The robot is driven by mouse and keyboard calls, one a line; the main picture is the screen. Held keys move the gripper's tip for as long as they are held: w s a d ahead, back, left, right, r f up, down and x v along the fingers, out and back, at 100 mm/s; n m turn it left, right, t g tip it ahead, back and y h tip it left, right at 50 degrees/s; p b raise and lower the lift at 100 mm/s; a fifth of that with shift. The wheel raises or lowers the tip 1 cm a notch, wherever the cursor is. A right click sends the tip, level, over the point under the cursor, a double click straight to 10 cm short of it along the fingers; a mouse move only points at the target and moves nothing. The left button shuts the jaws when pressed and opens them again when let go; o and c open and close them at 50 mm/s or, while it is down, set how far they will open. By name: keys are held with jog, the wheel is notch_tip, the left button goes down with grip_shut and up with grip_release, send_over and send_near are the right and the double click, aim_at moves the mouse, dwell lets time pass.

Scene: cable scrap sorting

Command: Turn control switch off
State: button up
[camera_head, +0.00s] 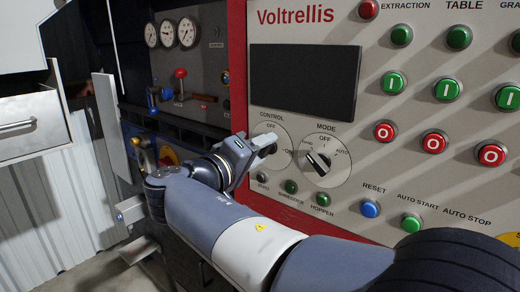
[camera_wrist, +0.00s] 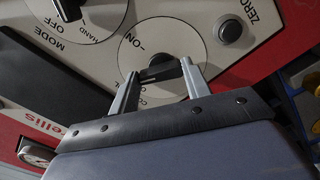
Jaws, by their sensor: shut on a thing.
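The control switch is a dark knob on a round pale dial on the Voltrellis panel. In the wrist view the knob (camera_wrist: 162,73) sits between the two fingertips of my gripper (camera_wrist: 160,75), which is shut on it. An ON mark shows beside the knob there. In the head view the dial (camera_head: 259,130) carries OFF at its top and ON at its right. My gripper (camera_head: 268,146) covers the knob there, so I cannot tell which mark it points to.
The mode switch (camera_head: 318,162) is close to the right of the control dial. Small black and green buttons (camera_head: 291,187) sit just below. A dark screen (camera_head: 305,80) is above. Gauges (camera_head: 187,32) and a red-knobbed lever (camera_head: 181,74) are on the left panel.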

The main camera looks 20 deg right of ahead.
jog(key=n+p, duration=0.1)
jog(key=n, duration=0.3)
jog(key=shift+r+p, duration=0.1)
jog(key=shift+p, duration=0.25)
jog(key=shift+n+p, duration=0.4)
jog(key=shift+n, duration=0.4)
jog(key=o, duration=1)
jog(key=b+v, duration=0.1)
jog(key=v, duration=0.9)
jog(key=shift+s+a+b, duration=0.2)
jog(key=shift+a+b, duration=0.15)
